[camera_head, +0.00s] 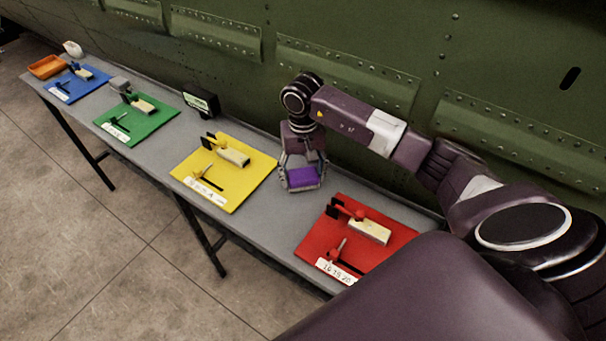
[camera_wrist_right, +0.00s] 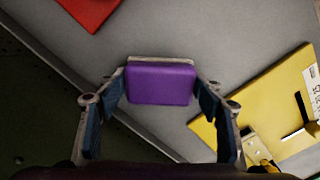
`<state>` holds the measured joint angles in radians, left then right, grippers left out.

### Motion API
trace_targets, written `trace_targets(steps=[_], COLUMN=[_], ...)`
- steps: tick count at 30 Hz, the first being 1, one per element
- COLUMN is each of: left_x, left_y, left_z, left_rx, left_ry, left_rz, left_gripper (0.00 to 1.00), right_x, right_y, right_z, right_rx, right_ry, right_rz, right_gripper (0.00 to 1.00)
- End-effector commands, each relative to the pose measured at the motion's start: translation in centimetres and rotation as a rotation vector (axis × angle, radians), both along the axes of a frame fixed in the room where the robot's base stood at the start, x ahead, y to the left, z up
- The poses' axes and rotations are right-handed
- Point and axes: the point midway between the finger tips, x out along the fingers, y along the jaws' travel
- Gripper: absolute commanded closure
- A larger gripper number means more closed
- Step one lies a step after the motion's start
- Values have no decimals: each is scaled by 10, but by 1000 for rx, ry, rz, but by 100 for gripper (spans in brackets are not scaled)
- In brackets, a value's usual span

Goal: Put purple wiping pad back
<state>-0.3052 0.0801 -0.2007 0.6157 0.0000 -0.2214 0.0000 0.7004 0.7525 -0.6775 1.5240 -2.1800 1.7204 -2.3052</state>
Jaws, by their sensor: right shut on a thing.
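The purple wiping pad (camera_head: 303,178) is between the fingers of my right gripper (camera_head: 301,182), over the grey table between the yellow mat and the red mat. In the right wrist view the pad (camera_wrist_right: 160,84) sits between the two fingertips of the right gripper (camera_wrist_right: 161,92), with a pale strip along its far edge. The right gripper is shut on it. I cannot tell whether the pad touches the table. My left gripper is not in view.
The grey table (camera_head: 262,216) runs along the green fuselage (camera_head: 390,90). A yellow mat (camera_head: 237,193), red mat (camera_head: 392,240), green mat (camera_head: 160,123) and blue mat (camera_head: 63,95) carry tools and pale blocks. A dark display box (camera_head: 201,102) and an orange tray (camera_head: 46,67) stand further left.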

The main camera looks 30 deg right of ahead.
Motion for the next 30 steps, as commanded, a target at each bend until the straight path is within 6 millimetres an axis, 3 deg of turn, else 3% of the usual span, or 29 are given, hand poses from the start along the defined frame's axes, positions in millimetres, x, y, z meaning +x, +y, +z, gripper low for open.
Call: trace_targets(steps=[1, 2, 6, 19, 30], left_x=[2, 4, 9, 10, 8], left_y=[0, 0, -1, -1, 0], left_z=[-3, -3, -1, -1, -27], left_rx=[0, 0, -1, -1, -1], left_ry=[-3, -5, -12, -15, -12], left_rz=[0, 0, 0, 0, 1], left_gripper=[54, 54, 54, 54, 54], right_x=[0, 0, 0, 1, 2], right_y=[0, 0, 0, 0, 0], right_z=[-3, -3, -2, 5, 80], right_rx=[0, -1, 0, 0, -1], right_ry=[-1, -1, 0, -3, -6], right_rz=[0, 0, 0, 0, 0], right_gripper=[58, 38, 23, 22, 22])
